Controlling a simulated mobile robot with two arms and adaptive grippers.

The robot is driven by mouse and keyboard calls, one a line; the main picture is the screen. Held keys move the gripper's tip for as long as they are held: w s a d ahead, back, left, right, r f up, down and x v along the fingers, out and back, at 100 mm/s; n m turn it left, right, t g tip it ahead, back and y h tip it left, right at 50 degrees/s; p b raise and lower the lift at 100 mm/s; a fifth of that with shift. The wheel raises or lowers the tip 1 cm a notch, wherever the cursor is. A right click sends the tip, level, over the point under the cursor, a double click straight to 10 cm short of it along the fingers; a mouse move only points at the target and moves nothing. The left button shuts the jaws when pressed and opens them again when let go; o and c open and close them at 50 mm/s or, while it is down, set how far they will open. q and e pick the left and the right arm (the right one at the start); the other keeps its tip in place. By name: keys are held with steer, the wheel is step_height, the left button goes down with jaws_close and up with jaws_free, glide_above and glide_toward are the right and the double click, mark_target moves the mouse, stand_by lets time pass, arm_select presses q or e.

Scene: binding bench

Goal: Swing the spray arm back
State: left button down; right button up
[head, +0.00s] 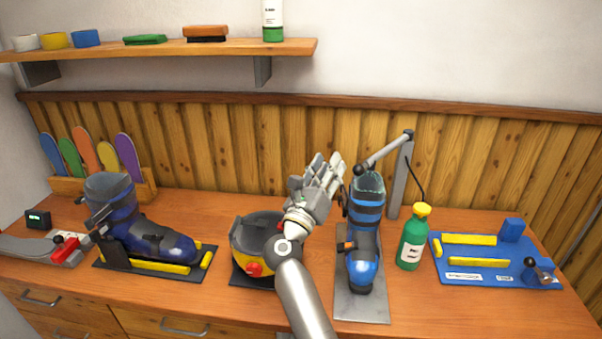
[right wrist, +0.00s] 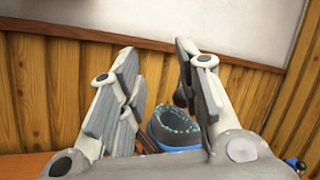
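The spray arm (head: 382,153) is a grey bar on top of an upright post (head: 398,180) behind the boot at centre right. It reaches left and forward, and its dark end (head: 358,170) is over the top of the blue and black boot (head: 364,215). My right gripper (head: 325,172) is raised just left of the boot's cuff. Its fingers are apart with nothing held. In the right wrist view, the boot's cuff (right wrist: 172,125) shows beyond the fingers, and a dark knob (right wrist: 181,97) shows close by the right finger. My left gripper is not in view.
A blue fixture board (head: 520,272) lies farther right. A yellow and black round pot (head: 250,242) is behind my forearm, left of the boot. Another boot (head: 150,240) stands left.

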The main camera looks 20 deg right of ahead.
steer(key=a+r+n+t+y, duration=0.1)
steer(key=a+n+t+y, duration=0.5)
steer(key=n, duration=0.6)
steer(key=shift+s+a+t+y, duration=0.4)
steer(key=shift+a+t, duration=0.1)
steer(key=shift+t, duration=0.5)
steer(key=shift+w, duration=0.1)
